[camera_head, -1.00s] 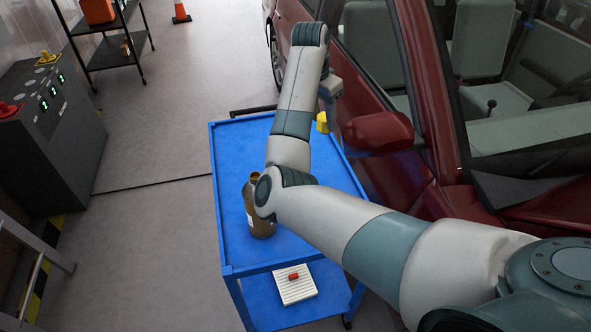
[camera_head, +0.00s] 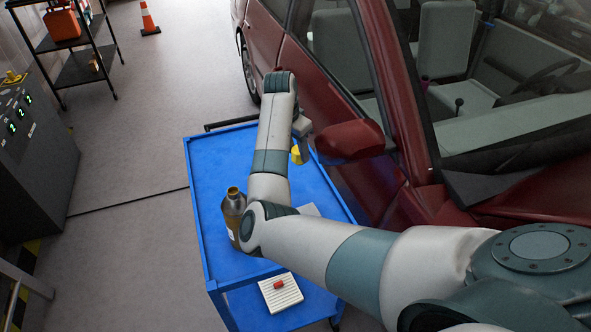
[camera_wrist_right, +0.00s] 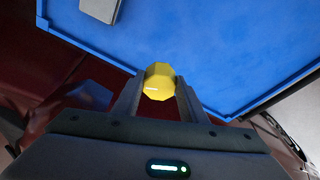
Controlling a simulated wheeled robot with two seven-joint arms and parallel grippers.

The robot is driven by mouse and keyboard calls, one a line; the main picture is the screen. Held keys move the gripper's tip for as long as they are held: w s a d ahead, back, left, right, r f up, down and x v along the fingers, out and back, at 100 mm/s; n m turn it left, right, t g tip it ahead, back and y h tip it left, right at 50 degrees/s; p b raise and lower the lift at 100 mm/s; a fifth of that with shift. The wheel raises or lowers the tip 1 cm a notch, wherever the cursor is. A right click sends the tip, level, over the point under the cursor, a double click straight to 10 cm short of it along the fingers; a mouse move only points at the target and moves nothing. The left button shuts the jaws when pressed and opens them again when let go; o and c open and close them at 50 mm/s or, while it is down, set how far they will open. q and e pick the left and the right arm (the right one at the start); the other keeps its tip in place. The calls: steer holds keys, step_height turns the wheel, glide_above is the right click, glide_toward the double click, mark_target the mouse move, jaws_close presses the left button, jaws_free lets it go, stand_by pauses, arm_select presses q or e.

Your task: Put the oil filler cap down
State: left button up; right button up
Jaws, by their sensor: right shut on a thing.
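The yellow oil filler cap (camera_wrist_right: 158,82) is between the fingers of my right gripper (camera_wrist_right: 158,95), which is shut on it. In the head view the yellow cap (camera_head: 298,154) shows beside my right forearm, above the far right part of the blue cart (camera_head: 205,165). In the wrist view the cap is over the cart's edge, with the blue top (camera_wrist_right: 200,40) beyond it. I cannot tell its height above the cart. My left gripper is not in view.
A brown bottle (camera_head: 234,215) stands on the cart's left side. A pale flat object (camera_head: 309,210) lies partly hidden behind my arm. A white tray (camera_head: 280,297) with a red item sits on the lower shelf. The red car (camera_head: 390,200) with its mirror (camera_head: 348,140) is close on the right.

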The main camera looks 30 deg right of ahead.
mark_target(297, 164)
step_height(297, 164, down, 5)
steer(key=shift+r+p, duration=0.15)
steer(key=shift+p, duration=0.45)
steer(key=shift+f, duration=0.55)
step_height(297, 164, down, 3)
steer(key=shift+r+p, duration=0.15)
steer(key=shift+p, duration=0.35)
steer(key=shift+f, duration=0.6)
steer(key=shift+f, duration=0.1)
steer(key=o, duration=1.3)
